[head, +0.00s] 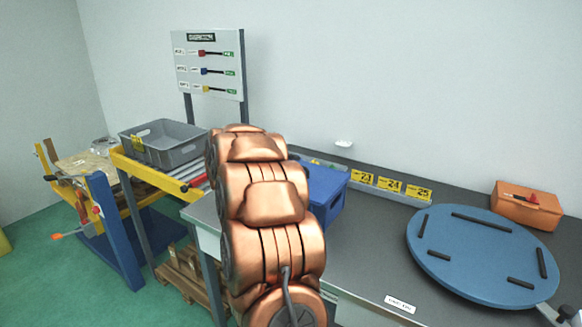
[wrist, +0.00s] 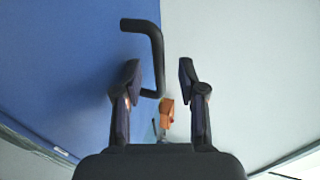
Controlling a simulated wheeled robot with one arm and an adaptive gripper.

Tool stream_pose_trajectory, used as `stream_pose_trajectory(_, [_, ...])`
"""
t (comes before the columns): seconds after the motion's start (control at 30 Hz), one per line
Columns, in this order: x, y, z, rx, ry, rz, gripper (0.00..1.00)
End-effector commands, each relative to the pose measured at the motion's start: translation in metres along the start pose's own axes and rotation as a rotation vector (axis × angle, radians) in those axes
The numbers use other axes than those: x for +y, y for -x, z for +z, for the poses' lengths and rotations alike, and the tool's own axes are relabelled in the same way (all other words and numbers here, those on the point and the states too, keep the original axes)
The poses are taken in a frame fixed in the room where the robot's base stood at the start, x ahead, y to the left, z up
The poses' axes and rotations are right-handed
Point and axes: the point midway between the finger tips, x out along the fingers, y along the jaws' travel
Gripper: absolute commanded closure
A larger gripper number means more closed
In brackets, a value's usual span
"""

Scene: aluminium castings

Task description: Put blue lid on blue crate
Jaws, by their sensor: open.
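A blue crate (head: 326,192) stands on the dark bench in the head view, partly hidden behind my copper arm. I cannot tell whether its top is covered. In the wrist view a large flat blue surface (wrist: 75,65) fills the left side, with a bent black handle (wrist: 152,45) at its right edge. I cannot tell whether this is the lid or the crate. My gripper (wrist: 159,85) is open, and the lower part of the handle shows between its fingers. Contact is not clear. The head view hides my gripper behind the arm.
A round blue disc (head: 475,262) with several black bars lies at the right of the bench. An orange box (head: 525,208) is behind it. A grey crate (head: 170,146) sits on the roller stand at left. Yellow number labels (head: 390,186) line the bench's back edge.

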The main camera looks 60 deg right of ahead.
Motion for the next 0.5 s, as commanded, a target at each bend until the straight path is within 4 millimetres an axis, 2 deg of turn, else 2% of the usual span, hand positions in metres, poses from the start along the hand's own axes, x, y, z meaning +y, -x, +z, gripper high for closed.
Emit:
stream_pose_trajectory(0.17, [0.000, 0.009, 0.000, 0.000, 0.000, 0.000, 0.59])
stream_pose_trajectory(0.5, [-0.001, 0.061, 0.001, -0.004, -0.002, 0.000, 0.59])
